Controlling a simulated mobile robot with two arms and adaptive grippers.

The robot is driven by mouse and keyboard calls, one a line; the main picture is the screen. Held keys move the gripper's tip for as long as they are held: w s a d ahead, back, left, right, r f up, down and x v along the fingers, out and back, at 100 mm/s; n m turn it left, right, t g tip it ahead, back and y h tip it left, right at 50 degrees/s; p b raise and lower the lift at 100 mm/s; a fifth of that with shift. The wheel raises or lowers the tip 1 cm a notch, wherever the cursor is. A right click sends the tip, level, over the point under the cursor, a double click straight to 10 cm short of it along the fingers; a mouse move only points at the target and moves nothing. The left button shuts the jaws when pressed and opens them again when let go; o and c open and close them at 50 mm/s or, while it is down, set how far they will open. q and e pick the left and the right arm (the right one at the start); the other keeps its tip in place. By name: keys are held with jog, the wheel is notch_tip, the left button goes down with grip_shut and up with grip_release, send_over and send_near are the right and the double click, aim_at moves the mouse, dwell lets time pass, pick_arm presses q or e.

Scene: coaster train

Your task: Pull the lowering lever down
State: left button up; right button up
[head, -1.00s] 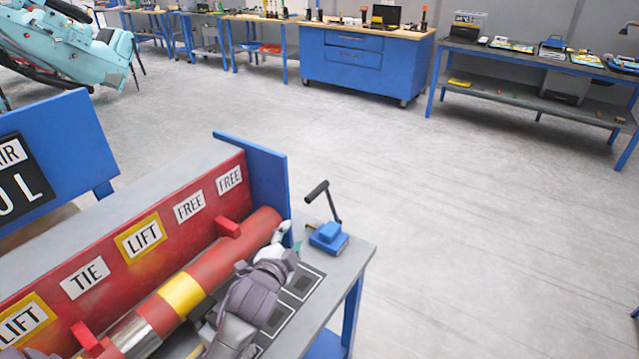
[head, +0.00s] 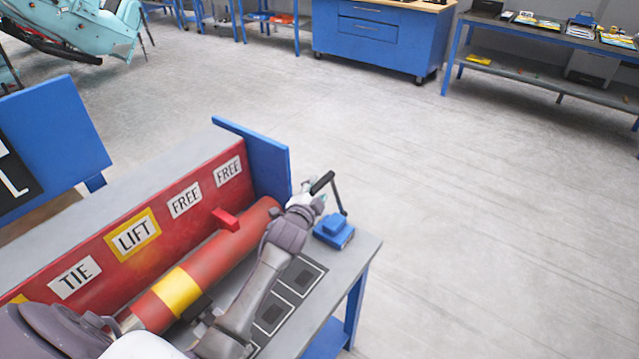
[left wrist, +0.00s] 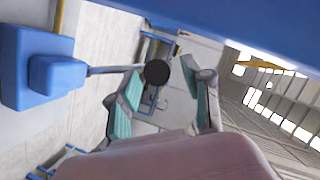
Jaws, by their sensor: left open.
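The lowering lever (head: 340,197) is a thin dark rod with a black handle, standing up from a blue base (head: 334,231) on the bench's right end. My left gripper (head: 315,195) reaches across the bench to the lever's handle. In the left wrist view the lever (left wrist: 105,70) comes in from the blue base (left wrist: 50,75) at the left. Its round black handle end (left wrist: 157,73) shows between the spread teal-padded fingers of my left gripper (left wrist: 160,100). The fingers are apart and do not look closed on it. My right gripper is not in view.
A red and yellow cylinder (head: 215,262) lies along the bench (head: 358,262) before a red panel with TIE, LIFT and FREE labels (head: 133,235). A blue end plate (head: 262,165) stands just left of the lever. The floor to the right is clear.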

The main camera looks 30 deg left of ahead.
aim_at(319, 186)
pick_arm(q)
jog(key=shift+x, duration=1.5)
grip_shut()
